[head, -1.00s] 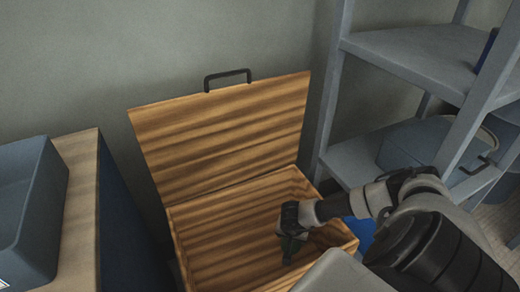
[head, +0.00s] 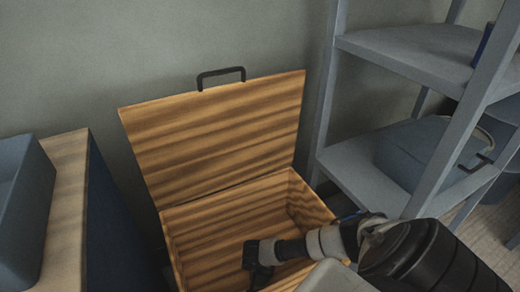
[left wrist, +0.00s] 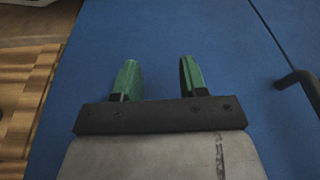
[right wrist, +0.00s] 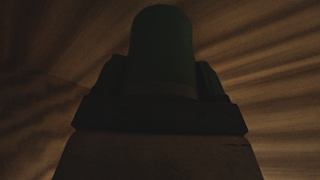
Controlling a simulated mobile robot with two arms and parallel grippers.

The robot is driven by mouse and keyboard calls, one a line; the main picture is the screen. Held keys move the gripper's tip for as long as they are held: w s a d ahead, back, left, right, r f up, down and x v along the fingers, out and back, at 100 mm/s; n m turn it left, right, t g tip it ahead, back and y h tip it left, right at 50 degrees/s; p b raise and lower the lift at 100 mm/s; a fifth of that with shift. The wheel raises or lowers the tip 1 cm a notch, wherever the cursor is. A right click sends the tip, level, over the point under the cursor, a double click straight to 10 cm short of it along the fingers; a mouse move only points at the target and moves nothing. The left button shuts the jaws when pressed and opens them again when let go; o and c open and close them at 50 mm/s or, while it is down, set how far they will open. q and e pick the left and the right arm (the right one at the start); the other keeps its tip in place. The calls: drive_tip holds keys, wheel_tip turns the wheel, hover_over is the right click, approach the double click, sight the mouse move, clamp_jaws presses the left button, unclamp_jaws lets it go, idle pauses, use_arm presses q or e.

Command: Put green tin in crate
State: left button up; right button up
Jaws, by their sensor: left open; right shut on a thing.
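The wooden crate (head: 180,225) stands against the wall with its lid (head: 215,125) raised. My right gripper (head: 256,278) is down inside the crate in the head view. In the dark right wrist view, my right gripper (right wrist: 165,95) is shut on the green tin (right wrist: 163,45), with striped wood around it. Whether the tin touches the crate floor cannot be told. In the left wrist view, my left gripper (left wrist: 158,80) is open and empty, its green fingers apart in front of a blue panel (left wrist: 215,40).
A grey shelf unit (head: 410,50) stands right of the crate, with a large grey tub (head: 415,150) on its lower shelf. A cabinet with a wooden top (head: 68,190) and a blue-grey bin (head: 25,210) stands at the left. A dark handle (left wrist: 300,85) shows beside the blue panel.

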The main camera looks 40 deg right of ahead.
use_arm(q)
drive_tip(key=shift+r, duration=0.3)
use_arm(e)
drive_tip(key=o, duration=1)
use_arm(q)
drive_tip(key=shift+r, duration=0.1)
use_arm(e)
drive_tip(key=shift+o, duration=0.2)
drive_tip(key=shift+r, duration=0.1)
use_arm(q)
wheel_tip(320, 180, down, 9)
drive_tip(key=s+p, duration=0.1)
drive_tip(key=p, duration=0.1)
drive_tip(key=shift+s, duration=0.15)
use_arm(e)
drive_tip(key=v, duration=0.7)
drive_tip(key=shift+s+r, duration=0.1)
drive_tip(key=shift+r, duration=0.15)
use_arm(q)
drive_tip(key=shift+r+p, duration=0.15)
drive_tip(key=shift+p, duration=0.15)
